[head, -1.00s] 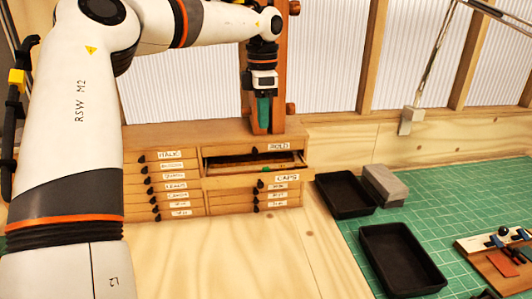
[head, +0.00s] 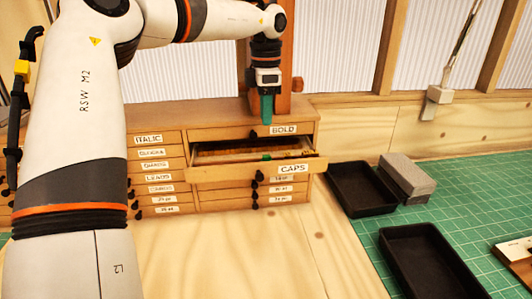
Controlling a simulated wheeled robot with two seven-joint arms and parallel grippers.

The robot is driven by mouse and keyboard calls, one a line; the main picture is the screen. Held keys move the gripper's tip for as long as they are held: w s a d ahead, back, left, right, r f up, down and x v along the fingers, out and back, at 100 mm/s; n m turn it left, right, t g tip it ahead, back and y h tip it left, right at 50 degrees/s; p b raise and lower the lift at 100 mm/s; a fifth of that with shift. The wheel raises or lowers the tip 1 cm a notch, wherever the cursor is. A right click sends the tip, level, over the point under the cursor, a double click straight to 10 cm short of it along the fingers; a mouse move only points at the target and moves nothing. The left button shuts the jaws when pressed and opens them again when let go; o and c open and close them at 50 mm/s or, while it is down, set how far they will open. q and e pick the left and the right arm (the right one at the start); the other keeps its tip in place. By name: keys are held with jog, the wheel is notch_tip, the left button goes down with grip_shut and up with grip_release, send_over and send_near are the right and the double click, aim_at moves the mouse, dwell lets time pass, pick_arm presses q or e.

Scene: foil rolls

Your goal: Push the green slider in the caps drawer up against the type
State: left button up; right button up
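The caps drawer (head: 225,174), labelled CAPS, is pulled out of the wooden cabinet below the BOLD drawer. A small green piece, seemingly the slider (head: 266,157), shows inside it near the middle. Brownish strips, perhaps the type (head: 222,153), lie to its left; they are too small to make out. My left gripper (head: 266,110) points straight down with green fingers, above the drawer and apart from it, in front of the cabinet's top part. The fingers overlap from this side, so their opening does not show. My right gripper is out of view.
The cabinet (head: 158,127) has several other labelled drawers, all closed. Two black trays (head: 362,190) and a grey block (head: 406,176) lie at right on the green mat (head: 480,185). A wooden post stands behind the gripper. The bench before the cabinet is clear.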

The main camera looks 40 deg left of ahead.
aim_at(270, 155)
pick_arm(q)
jog(key=f+p, duration=0.1)
jog(key=f, duration=0.4)
jog(key=f+p, duration=0.1)
jog(key=f, duration=0.3)
jog(key=shift+s+d+f, duration=0.1)
jog(key=shift+s+f, duration=0.1)
jog(key=shift+f, duration=0.5)
jog(key=shift+c, duration=0.4)
grip_shut()
jog(key=shift+w+d+f+b, duration=0.2)
jog(key=shift+w+d+b, duration=0.15)
jog(key=shift+w+b, duration=0.1)
jog(key=shift+w+d+b, duration=0.35)
jog(key=shift+w+b, duration=0.1)
jog(key=shift+w+d, duration=0.25)
jog(key=shift+w, duration=0.05)
jog(key=shift+d+r, duration=0.1)
jog(key=shift+r, duration=0.1)
jog(key=shift+o, duration=0.4)
grip_release()
jog(key=shift+s, duration=0.1)
